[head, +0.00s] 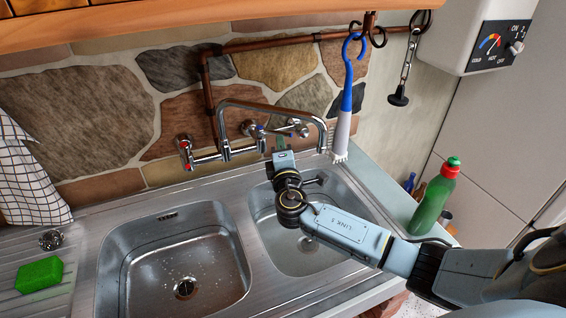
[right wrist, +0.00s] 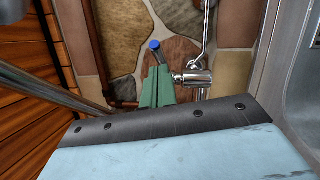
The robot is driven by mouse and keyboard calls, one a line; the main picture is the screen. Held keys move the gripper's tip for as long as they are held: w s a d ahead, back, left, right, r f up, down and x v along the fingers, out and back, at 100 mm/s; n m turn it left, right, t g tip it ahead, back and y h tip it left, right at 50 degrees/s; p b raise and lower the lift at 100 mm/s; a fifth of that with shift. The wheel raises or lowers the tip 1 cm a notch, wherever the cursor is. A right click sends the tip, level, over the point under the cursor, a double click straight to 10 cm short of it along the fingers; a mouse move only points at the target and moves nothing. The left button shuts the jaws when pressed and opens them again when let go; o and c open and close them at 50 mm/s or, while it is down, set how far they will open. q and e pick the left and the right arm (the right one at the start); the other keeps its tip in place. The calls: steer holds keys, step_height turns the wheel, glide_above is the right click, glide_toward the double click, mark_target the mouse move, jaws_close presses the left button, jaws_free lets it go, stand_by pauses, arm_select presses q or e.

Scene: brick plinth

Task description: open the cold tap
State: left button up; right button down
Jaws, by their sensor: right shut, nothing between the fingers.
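The chrome mixer tap (head: 222,135) stands behind the sink, with its spout reaching right. Its cold handle, with a blue mark (head: 261,131), is at the right of the tap body. The blue-capped handle (right wrist: 155,46) also shows in the right wrist view, just beyond the fingertips. The red-marked hot handle (head: 184,146) is at the left. My right gripper (head: 281,143) is over the back of the right basin, close to the cold handle. Its green fingers (right wrist: 157,72) are shut and empty. I cannot tell whether they touch the handle. My left gripper is out of view.
The spout arches above my right gripper. A blue and white brush (head: 348,90) hangs to its right. A green bottle (head: 434,196) stands on the right counter. A green sponge (head: 39,275) lies on the drainer. The left basin (head: 185,262) is clear.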

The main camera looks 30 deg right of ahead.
steer(key=b+v, duration=0.2)
steer(key=v, duration=1)
steer(key=shift+s+d, duration=0.25)
steer(key=shift+s, duration=0.2)
steer(key=shift+f, duration=0.1)
